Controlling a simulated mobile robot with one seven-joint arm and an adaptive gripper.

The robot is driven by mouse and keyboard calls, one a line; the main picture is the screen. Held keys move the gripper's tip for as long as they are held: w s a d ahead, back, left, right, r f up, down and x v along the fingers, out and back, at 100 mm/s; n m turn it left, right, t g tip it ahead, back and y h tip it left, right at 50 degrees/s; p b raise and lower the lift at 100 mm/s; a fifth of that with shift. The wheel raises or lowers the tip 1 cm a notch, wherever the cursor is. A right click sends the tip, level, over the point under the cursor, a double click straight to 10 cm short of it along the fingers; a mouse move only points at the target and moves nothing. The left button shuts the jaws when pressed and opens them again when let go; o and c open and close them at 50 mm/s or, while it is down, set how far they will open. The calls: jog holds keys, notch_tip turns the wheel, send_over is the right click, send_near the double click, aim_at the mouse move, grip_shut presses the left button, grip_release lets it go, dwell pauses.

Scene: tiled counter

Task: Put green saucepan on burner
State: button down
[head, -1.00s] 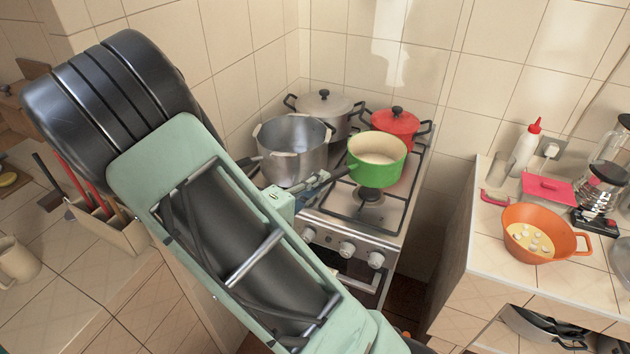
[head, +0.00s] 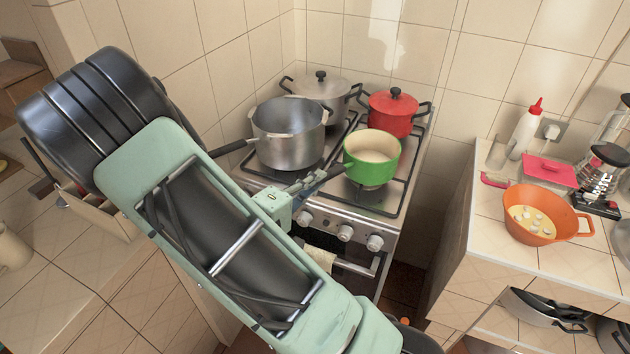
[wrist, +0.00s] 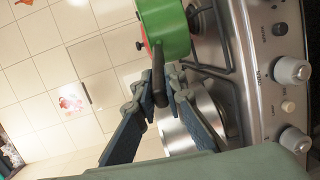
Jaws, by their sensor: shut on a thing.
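The green saucepan (head: 371,172) has a cream inside and a dark handle (head: 334,173). It is over the front right burner of the stove and hides most of it; I cannot tell if its base touches the grate. My gripper (head: 318,178) is shut on the handle from the left. In the wrist view the saucepan (wrist: 164,28) is at the top, upright relative to the stove. Its handle (wrist: 158,72) runs between my fingers (wrist: 160,88). A burner (wrist: 196,18) shows beside the pan's base.
A grey pot (head: 290,148) stands on the left of the stove, close to my gripper. A lidded grey pot (head: 322,88) and a red lidded pot (head: 393,112) stand behind. Knobs (head: 345,232) line the stove front. The right counter holds an orange pan (head: 535,225).

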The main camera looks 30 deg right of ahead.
jog(key=shift+f+b, duration=0.6)
jog(key=shift+b, duration=0.1)
jog(key=c, duration=1.9)
grip_release()
